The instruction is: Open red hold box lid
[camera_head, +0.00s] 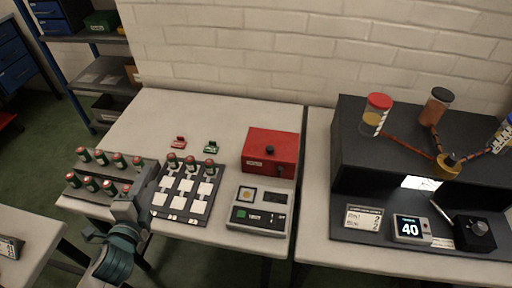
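The red hold box (270,153) stands at the right back part of the left table, with its lid shut. A small black knob (270,150) sits on the lid, and a pale label shows on its front. My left gripper (146,180) is at the lower left, over the table's front edge, between the bottle rack and the dark tray. It is well left of the red box and apart from it. Its fingers are seen too poorly to tell if they are open. My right gripper is out of view.
Bottle racks (98,167) with several red-capped bottles stand at left. Small red (179,142) and green (212,147) holders stand behind the tray. A black machine (355,150) stands right.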

